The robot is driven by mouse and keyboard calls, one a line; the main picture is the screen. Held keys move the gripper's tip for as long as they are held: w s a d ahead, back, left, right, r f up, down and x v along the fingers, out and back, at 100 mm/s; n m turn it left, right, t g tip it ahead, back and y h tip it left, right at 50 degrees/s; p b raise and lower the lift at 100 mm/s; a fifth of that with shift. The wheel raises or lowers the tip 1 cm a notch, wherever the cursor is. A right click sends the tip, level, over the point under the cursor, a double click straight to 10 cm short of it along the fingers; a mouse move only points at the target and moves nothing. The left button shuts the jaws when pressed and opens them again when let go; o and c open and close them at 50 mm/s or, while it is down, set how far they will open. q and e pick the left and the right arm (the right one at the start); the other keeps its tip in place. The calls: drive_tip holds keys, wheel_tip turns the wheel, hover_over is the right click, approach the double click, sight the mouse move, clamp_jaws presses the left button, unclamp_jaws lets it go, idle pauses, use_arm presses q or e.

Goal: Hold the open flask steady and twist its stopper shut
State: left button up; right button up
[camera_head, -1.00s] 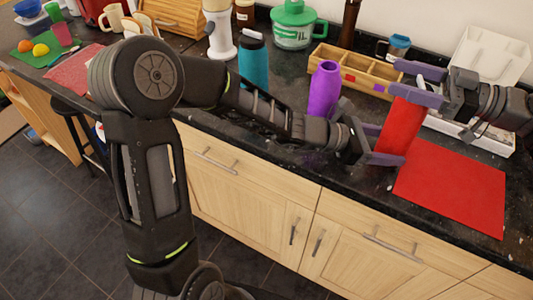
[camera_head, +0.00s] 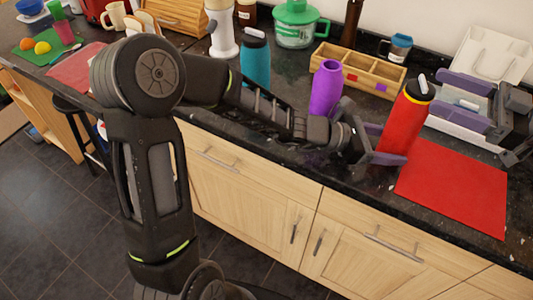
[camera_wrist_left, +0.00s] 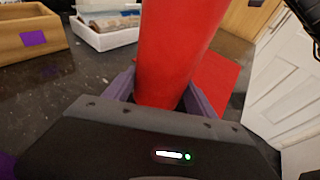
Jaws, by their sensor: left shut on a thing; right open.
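A red flask (camera_head: 405,122) leans slightly to the right near the counter's front edge. A black and yellow stopper (camera_head: 420,87) with a white loop sits on its top; I cannot tell how tightly it is closed. My left gripper (camera_head: 385,148) is shut on the flask's lower part. In the left wrist view, its purple fingers (camera_wrist_left: 157,92) stand on both sides of the red flask (camera_wrist_left: 178,45). My right gripper (camera_head: 470,98) is open and empty, just to the right of the stopper and apart from it.
A red mat (camera_head: 455,188) lies right of the flask. A purple bottle (camera_head: 326,90) and a teal bottle (camera_head: 254,60) stand to the left. A wooden compartment box (camera_head: 358,72) is behind. A white tray (camera_head: 488,55) stands at the back right.

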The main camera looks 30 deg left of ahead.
drive_tip(key=s+a+r+n+g+h, duration=0.1)
drive_tip(key=s+a+r+n+g, duration=0.3)
drive_tip(key=s+a, duration=0.55)
drive_tip(key=s+a+r+n+g+h, duration=0.1)
drive_tip(key=s+a+n+g, duration=0.45)
drive_tip(key=s, duration=0.75)
drive_tip(key=s+a+f+m+t, duration=0.1)
drive_tip(key=a+f+m, duration=0.4)
drive_tip(key=f, duration=0.5)
drive_tip(key=a+t, duration=0.1)
drive_tip(key=a, duration=0.1)
drive_tip(key=shift+s+a+f+h, duration=0.3)
drive_tip(key=shift+f, duration=0.1)
drive_tip(key=shift+m, duration=0.25)
